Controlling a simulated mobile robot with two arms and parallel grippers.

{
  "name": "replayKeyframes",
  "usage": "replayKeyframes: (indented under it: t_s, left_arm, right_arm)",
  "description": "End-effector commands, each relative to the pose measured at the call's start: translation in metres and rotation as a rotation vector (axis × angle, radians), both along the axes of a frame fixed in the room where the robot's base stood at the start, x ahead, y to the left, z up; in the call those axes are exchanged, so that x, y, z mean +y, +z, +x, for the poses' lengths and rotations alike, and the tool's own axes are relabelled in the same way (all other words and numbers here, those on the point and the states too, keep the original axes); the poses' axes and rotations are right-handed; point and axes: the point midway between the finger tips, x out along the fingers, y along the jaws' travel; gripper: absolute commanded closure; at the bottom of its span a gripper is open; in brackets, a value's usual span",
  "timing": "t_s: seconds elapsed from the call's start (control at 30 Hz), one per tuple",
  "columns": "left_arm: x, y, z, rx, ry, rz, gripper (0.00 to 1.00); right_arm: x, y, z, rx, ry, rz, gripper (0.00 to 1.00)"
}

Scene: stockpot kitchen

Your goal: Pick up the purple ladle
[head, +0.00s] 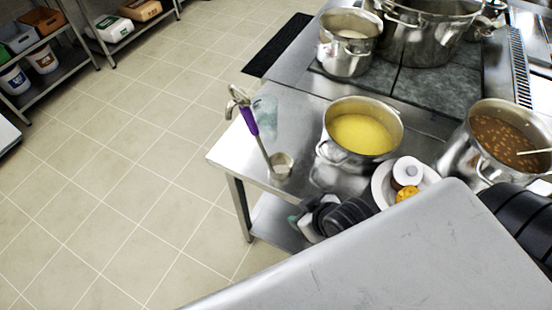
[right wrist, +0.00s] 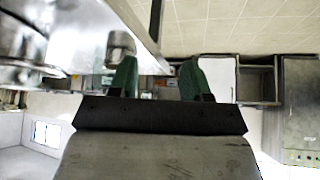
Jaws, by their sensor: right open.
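The purple ladle (head: 250,121) has a purple grip, a silver hooked top and a silver bowl (head: 281,165). Its bowl is at the left part of the steel table, and its handle rises up and to the left. My right gripper (head: 296,218) is low in the head view, nearer than the ladle and apart from it; my arm partly hides it. In the right wrist view my right gripper (right wrist: 158,78) has its green-tipped fingers wide apart with nothing between them. A silver cup shape (right wrist: 120,47) beyond the left finger looks like the ladle bowl. My left gripper is not in view.
A pot of yellow soup (head: 362,135) stands right of the ladle, and a pot of beans (head: 505,142) farther right. A white plate (head: 381,188) with small items is near the front. A clear container (head: 266,108) is behind the ladle. Open floor lies left.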

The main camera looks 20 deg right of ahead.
Motion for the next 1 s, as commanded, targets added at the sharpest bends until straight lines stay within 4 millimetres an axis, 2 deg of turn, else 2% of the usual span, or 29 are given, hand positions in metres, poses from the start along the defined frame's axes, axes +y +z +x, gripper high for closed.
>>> replayKeyframes:
  t_s: [0.03,0.1,0.3,0.4,0.57,0.83,0.9,1.0]
  left_arm:
    - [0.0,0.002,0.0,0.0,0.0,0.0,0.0]
    - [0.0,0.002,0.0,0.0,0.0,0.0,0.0]
    - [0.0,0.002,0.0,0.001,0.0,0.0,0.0]
    - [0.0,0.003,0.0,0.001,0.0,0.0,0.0]
    - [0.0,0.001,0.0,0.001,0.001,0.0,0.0]
    - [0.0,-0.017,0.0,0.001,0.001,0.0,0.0]
    - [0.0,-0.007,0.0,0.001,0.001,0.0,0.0]
    - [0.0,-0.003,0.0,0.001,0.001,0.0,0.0]
  right_arm:
    - [0.005,0.036,0.01,-0.141,0.059,0.026,0.52]
    - [0.012,0.067,0.021,-0.299,0.117,0.058,0.52]
    - [0.021,0.138,0.039,-0.688,0.207,0.127,0.52]
    - [0.021,0.164,0.042,-0.83,0.215,0.149,0.52]
    - [0.019,0.183,0.044,-0.943,0.21,0.163,0.52]
    - [0.029,0.183,0.07,-0.962,0.206,0.167,0.52]
    - [0.033,0.188,0.08,-0.957,0.204,0.167,0.52]
    - [0.038,0.187,0.091,-0.955,0.207,0.166,0.52]
